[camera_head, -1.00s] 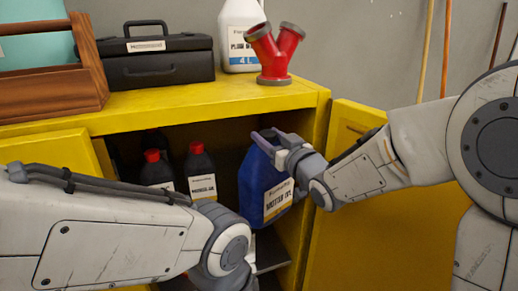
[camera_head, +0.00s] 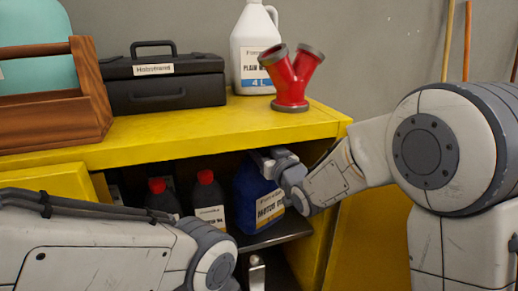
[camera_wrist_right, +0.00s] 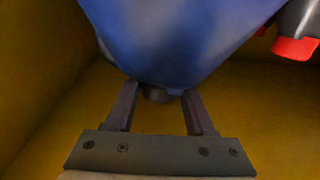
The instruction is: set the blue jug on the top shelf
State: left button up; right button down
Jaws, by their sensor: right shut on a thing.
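The blue jug (camera_head: 247,196), with a white and yellow label, is inside the yellow cabinet (camera_head: 180,135) on its upper inner shelf (camera_head: 275,234), near upright. Whether its base touches the shelf is unclear. My right gripper (camera_head: 268,160) reaches in from the right at the jug's top. In the right wrist view my right gripper (camera_wrist_right: 158,98) is shut around the dark cap or neck (camera_wrist_right: 157,96) of the jug, whose blue body (camera_wrist_right: 175,40) fills the top. My left arm crosses the lower left, its gripper out of view.
Dark red-capped bottles (camera_head: 208,195) stand left of the jug. On the cabinet top are a wooden tool carrier (camera_head: 55,110), a black toolbox (camera_head: 165,88), a white jug (camera_head: 250,50) and a red Y-pipe (camera_head: 291,80). A metal object (camera_head: 257,273) shows below the shelf.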

jog(key=shift+w+a+r, duration=0.15)
jog(key=shift+w+r, duration=0.05)
jog(key=shift+w, duration=0.25)
jog(key=shift+w+a+r, duration=0.15)
jog(key=shift+w+r, duration=0.05)
jog(key=shift+w, duration=0.25)
jog(key=shift+d+f, duration=0.1)
jog(key=shift+f, duration=0.5)
jog(key=shift+f+b, duration=0.1)
jog(key=shift+b, duration=0.2)
jog(key=shift+a+f, duration=0.1)
jog(key=shift+a, duration=0.15)
pick_arm(q)
jog(key=shift+w+a+f, duration=0.2)
jog(key=shift+w+a, duration=0.05)
jog(key=shift+w, duration=0.25)
pick_arm(e)
jog(key=shift+d+f, duration=0.1)
jog(key=shift+f, duration=0.05)
pick_arm(q)
jog(key=shift+f, duration=0.15)
pick_arm(e)
jog(key=shift+c, duration=1.3)
grip_release()
jog(key=shift+f, duration=0.25)
